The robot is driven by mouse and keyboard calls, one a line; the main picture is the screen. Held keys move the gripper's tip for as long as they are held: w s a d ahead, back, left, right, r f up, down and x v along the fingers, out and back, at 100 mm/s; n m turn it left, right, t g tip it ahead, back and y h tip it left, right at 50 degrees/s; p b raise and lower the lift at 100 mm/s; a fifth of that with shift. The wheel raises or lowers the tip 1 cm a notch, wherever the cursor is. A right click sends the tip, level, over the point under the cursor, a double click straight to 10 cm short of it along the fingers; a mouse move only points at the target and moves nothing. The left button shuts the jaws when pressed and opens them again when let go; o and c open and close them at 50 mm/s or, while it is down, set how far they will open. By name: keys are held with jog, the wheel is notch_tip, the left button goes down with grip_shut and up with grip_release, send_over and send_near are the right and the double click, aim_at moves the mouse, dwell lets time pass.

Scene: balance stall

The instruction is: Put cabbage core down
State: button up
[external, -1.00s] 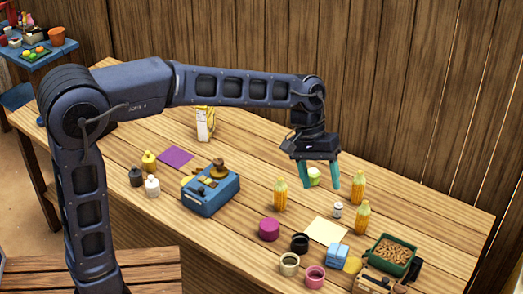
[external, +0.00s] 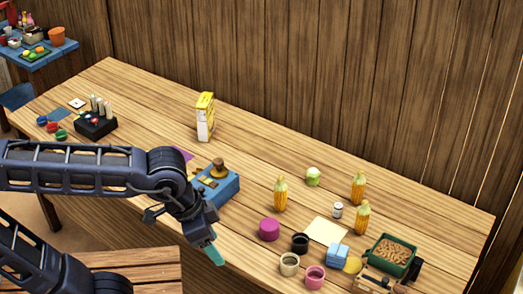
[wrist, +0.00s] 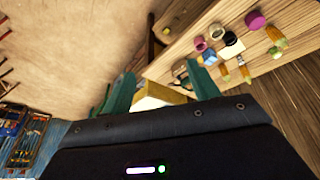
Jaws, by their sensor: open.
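The cabbage core (external: 313,176), a small pale green round thing, rests on the wooden table between two yellow corn cobs in the external view.
Corn cobs (external: 281,194) stand close to the cabbage core, with a small white jar (external: 338,210). A magenta cylinder (external: 269,230), a cream sheet (external: 327,231) and a green tray (external: 410,249) lie to the right. The back of the table is mostly clear.

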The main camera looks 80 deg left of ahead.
jog(key=s, duration=0.1)
jog(key=s+f, duration=0.1)
jog(key=s+m, duration=0.1)
jog(key=shift+d+f+t, duration=0.25)
jog(key=shift+f+t, duration=0.05)
